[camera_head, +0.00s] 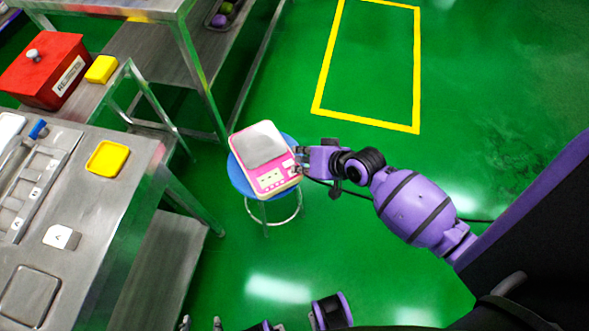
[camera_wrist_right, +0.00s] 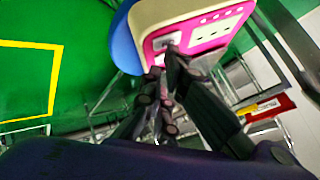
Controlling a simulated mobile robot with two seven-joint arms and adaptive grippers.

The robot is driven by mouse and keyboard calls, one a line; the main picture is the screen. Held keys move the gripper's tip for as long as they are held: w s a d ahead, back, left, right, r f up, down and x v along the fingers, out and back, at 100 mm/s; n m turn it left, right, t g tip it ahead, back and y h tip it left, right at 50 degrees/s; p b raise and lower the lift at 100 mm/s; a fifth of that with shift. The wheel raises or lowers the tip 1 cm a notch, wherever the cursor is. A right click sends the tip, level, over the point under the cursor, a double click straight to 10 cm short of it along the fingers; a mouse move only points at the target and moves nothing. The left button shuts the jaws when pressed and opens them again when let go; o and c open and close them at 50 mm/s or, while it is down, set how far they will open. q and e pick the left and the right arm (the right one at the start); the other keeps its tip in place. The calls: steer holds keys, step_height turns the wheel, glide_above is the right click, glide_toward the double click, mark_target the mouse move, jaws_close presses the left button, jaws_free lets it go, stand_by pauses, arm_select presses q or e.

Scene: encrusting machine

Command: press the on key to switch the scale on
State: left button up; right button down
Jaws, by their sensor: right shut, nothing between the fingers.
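The scale (camera_head: 268,172) is pink and white with a grey square pan (camera_head: 264,143). It stands on a round blue stool. Its front panel has a display and small keys, and it also shows in the wrist view (camera_wrist_right: 207,32). My right gripper (camera_head: 300,160) is shut and empty at the right edge of the scale. In the wrist view its fingertips (camera_wrist_right: 174,52) are at the panel's left end, by a grey key area (camera_wrist_right: 166,41). They partly hide that end, and I cannot tell if they touch.
The blue stool (camera_head: 237,175) has metal legs. A yellow floor outline (camera_head: 366,122) lies at the back. The green floor right of the stool is open.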

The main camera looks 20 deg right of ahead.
arm_select(q)
steer(key=shift+w+r+p, duration=0.25)
steer(key=shift+r+p, duration=0.2)
steer(key=shift+r, duration=0.2)
arm_select(e)
steer(key=shift+r, duration=0.45)
steer(key=shift+r, duration=0.25)
arm_select(q)
steer(key=w+r+t+p, duration=0.1)
steer(key=w+r+p, duration=0.3)
steer(key=r, duration=0.3)
steer(key=shift+w+r+p, duration=0.15)
steer(key=shift+r+p, duration=0.15)
steer(key=shift+p, duration=0.6)
arm_select(e)
step_height(320, 180, up, 5)
steer(key=shift+r, duration=0.2)
